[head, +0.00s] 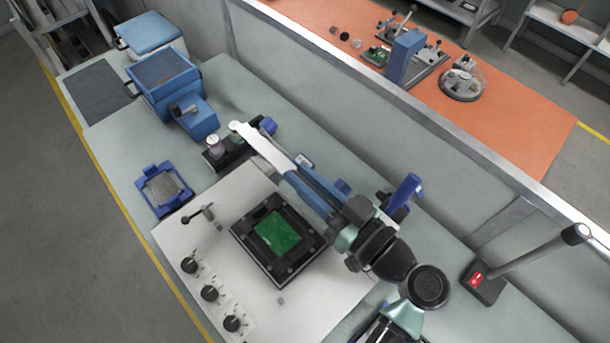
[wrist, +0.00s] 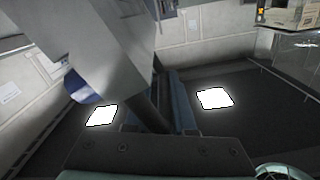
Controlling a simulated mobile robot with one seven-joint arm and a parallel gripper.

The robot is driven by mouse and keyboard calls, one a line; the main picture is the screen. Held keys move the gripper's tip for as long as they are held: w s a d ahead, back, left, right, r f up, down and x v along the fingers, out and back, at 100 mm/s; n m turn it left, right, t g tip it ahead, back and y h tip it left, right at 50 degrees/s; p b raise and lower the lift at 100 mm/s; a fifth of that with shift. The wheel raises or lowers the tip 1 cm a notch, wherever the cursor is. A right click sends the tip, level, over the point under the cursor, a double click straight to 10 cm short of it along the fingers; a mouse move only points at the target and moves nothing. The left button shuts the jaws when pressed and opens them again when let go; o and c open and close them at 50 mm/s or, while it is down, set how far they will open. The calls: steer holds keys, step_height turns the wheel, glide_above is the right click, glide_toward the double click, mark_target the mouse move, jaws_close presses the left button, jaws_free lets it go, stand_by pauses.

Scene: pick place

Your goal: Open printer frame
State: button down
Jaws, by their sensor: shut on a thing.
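The printer base is a pale plate (head: 195,265) at the front of the bench. A black fixture (head: 243,237) on it holds a green circuit board (head: 277,231). My gripper (head: 290,179) reaches over the back of this base, with its blue fingers shut on a part of the printer frame. A pale, narrow piece (head: 262,148), seemingly that frame raised and seen nearly edge-on, extends from the fingertips toward the upper left. In the wrist view a dark bar (wrist: 146,108) lies between the fingers, below a large grey block (wrist: 105,55). My arm hides the hinge side.
Black knobs (head: 210,293) line the base's front left. A blue tray (head: 164,188), small bottles (head: 214,143) and blue machines (head: 163,82) stand to the left. A lever on a dark block (head: 484,283) stands at right. A low wall runs behind.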

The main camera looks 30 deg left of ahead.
steer(key=shift+s+a, duration=0.1)
steer(key=s+b, duration=0.1)
steer(key=b, duration=0.1)
steer(key=s+a+f+n+b, duration=0.1)
steer(key=s+n+b, duration=0.1)
steer(key=s+b, duration=0.1)
steer(key=shift+a+f+b, duration=0.2)
steer(key=shift+f+b, duration=0.15)
steer(key=shift+f, duration=0.05)
steer(key=c, duration=0.9)
jaws_free()
